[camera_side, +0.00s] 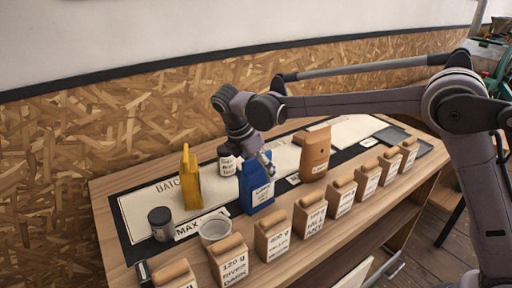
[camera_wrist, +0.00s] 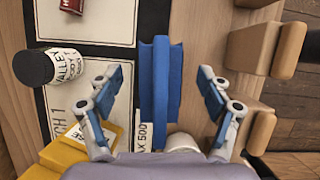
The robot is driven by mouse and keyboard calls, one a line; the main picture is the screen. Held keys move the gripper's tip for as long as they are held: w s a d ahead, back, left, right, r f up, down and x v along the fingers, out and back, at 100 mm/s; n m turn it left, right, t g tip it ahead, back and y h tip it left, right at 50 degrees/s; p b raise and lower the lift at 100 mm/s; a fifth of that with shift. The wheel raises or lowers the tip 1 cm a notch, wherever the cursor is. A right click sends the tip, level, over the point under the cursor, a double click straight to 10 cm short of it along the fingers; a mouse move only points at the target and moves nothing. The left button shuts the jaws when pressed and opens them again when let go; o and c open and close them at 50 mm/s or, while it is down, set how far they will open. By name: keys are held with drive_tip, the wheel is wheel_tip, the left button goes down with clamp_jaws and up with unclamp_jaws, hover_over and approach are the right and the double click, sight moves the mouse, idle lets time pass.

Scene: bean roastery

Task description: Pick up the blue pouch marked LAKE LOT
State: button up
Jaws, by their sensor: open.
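The blue pouch (camera_side: 247,182) stands upright on the bench mat in the side view, with a white label whose text is too small to read surely. My gripper (camera_side: 266,165) is above and in front of its top, covering part of it. In the wrist view the blue pouch (camera_wrist: 161,95) is seen from above, its long top edge running up the picture. My gripper (camera_wrist: 160,72) is open there, one blue-padded finger on each side of the pouch, with a gap on both sides. Whether the fingertips reach below the pouch's top cannot be told.
A yellow pouch (camera_side: 190,182) stands left, a brown pouch (camera_side: 315,152) right. A labelled dark jar (camera_side: 227,161) is close behind the blue pouch. Another dark jar (camera_side: 161,224) and a white cup (camera_side: 214,229) are front left. Several labelled blocks (camera_side: 272,238) line the front edge.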

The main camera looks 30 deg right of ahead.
drive_tip(key=shift+x, duration=1.25)
drive_tip(key=c, duration=1.5)
drive_tip(key=shift+o, duration=0.2)
drive_tip(key=shift+r, duration=0.1)
